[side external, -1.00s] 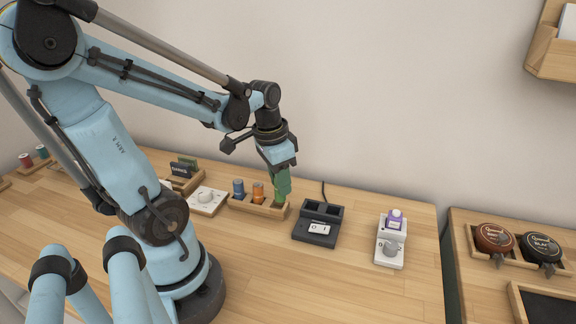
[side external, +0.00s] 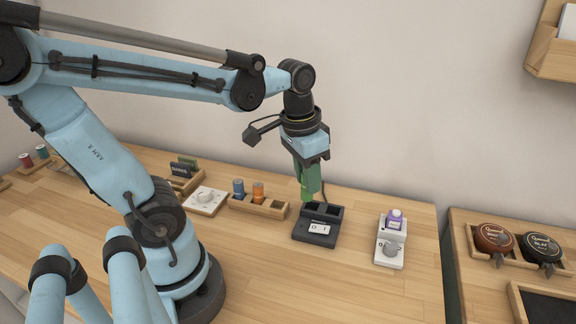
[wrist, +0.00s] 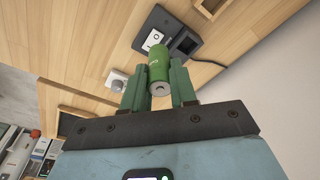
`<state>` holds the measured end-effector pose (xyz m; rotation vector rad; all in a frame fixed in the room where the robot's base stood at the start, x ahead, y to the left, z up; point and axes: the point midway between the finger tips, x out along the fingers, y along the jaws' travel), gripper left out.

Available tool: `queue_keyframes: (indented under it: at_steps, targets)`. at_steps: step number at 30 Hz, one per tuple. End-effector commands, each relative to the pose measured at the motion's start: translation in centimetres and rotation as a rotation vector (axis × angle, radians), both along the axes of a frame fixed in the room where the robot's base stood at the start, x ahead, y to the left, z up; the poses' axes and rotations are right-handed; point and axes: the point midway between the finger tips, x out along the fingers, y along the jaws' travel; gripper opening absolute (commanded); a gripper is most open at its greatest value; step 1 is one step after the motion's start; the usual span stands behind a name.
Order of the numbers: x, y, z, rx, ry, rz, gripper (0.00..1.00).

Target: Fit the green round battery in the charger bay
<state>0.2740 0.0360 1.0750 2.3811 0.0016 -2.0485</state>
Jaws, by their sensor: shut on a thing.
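The green round battery (wrist: 158,68) is held between the two green fingers of my gripper (wrist: 160,88), seen in the wrist view. In the side view my gripper (side external: 308,188) points down just above the back left part of the black charger (side external: 318,226). The battery's lower end appears close over the left bay; whether it touches cannot be told. The charger also shows in the wrist view (wrist: 190,22), beyond the battery.
A wooden tray (side external: 272,212) left of the charger holds a blue battery (side external: 239,188) and an orange battery (side external: 258,192). A white device (side external: 389,254) with a purple-labelled item (side external: 394,219) stands right. The table front is clear.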

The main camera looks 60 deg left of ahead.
Motion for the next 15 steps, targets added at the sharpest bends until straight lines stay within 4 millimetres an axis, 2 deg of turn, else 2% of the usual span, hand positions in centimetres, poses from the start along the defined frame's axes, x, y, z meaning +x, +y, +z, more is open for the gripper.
queue_keyframes:
  at_steps: [6, 15]
  targets:
    - [2.9, 2.8, -1.6, 0.000, -0.001, 0.003, 0.00]
    - [4.4, 4.8, -3.0, 0.001, -0.002, 0.000, 0.00]
